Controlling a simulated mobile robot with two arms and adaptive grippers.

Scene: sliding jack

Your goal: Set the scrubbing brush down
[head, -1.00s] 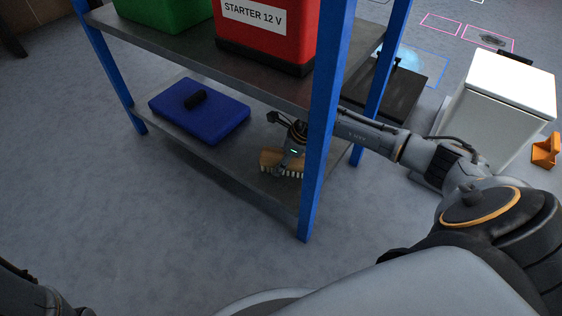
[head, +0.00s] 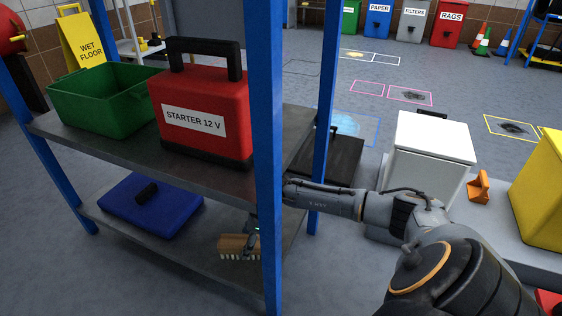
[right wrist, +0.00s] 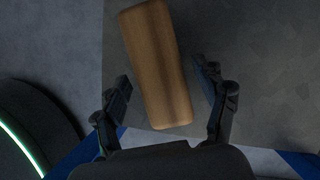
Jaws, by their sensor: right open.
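The scrubbing brush (head: 236,246), with a wooden back and pale bristles, rests on the lower shelf (head: 190,245) of the blue-post rack, bristles down. In the right wrist view the brush's wooden back (right wrist: 155,65) lies between the spread fingers of my right gripper (right wrist: 168,98), with a gap on either side. In the head view the right gripper (head: 255,240) is partly hidden behind the front blue post. My left gripper is not in view.
A blue case (head: 150,208) lies left on the lower shelf. The upper shelf (head: 125,148) holds a green bin (head: 103,103) and a red starter box (head: 205,118). The front blue post (head: 267,150) stands close to my right arm. A white bin (head: 430,155) stands to the right.

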